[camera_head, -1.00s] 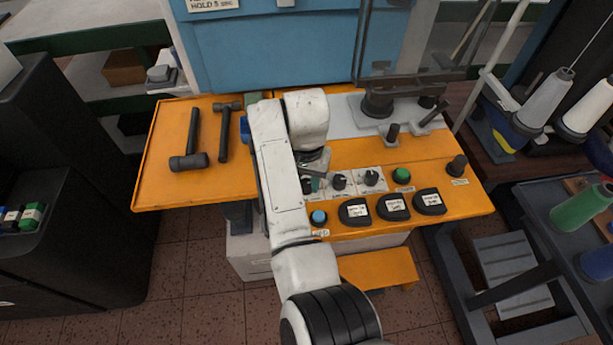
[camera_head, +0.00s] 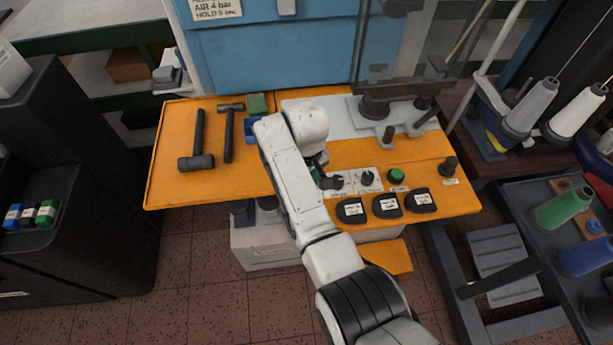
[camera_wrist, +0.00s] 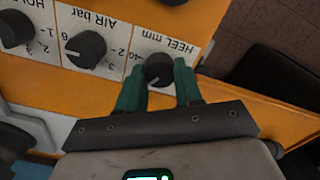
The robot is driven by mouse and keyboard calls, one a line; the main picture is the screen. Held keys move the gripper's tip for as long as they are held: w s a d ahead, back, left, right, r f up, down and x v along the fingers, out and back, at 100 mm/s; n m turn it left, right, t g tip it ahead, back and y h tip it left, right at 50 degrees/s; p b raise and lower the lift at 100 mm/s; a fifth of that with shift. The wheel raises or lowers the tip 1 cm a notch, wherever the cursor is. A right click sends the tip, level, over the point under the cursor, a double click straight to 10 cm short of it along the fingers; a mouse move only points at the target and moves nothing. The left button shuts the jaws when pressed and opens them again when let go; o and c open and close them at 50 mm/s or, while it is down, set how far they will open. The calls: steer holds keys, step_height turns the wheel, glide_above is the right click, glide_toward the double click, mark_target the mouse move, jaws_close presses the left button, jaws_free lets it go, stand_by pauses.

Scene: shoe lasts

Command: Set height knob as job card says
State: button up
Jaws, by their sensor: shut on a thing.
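The height knob, a round black dial (camera_wrist: 158,69) on a white plate lettered "HEEL mm", is between the teal fingers of my gripper (camera_wrist: 159,67) in the wrist view. The gripper is shut on it. Much of its scale is hidden, so I cannot read its setting. In the head view my arm covers this knob, and part of my gripper (camera_head: 322,178) shows at the panel. The white job card (camera_head: 215,9) on the blue cabinet reads "AIR 4 bar" and "HOLD 5 sec"; its upper line is cut off.
The "AIR bar" knob (camera_wrist: 86,49) is close beside, with the "HOLD" knob (camera_wrist: 16,28) beyond it. A green button (camera_head: 396,175) and several black pads (camera_head: 387,205) are on the orange panel. Two hammers (camera_head: 197,140) lie on the orange shelf at left.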

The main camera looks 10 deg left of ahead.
steer(key=n+p, duration=0.1)
steer(key=n, duration=0.4)
steer(key=shift+r+n, duration=0.1)
steer(key=shift+n, duration=0.2)
steer(key=n, duration=1.2)
steer(key=shift+n, duration=0.4)
steer(key=n, duration=0.5)
steer(key=shift+n, duration=0.3)
steer(key=o, duration=1)
steer(key=shift+o, duration=0.2)
step_height(320, 180, up, 11)
steer(key=b, duration=0.1)
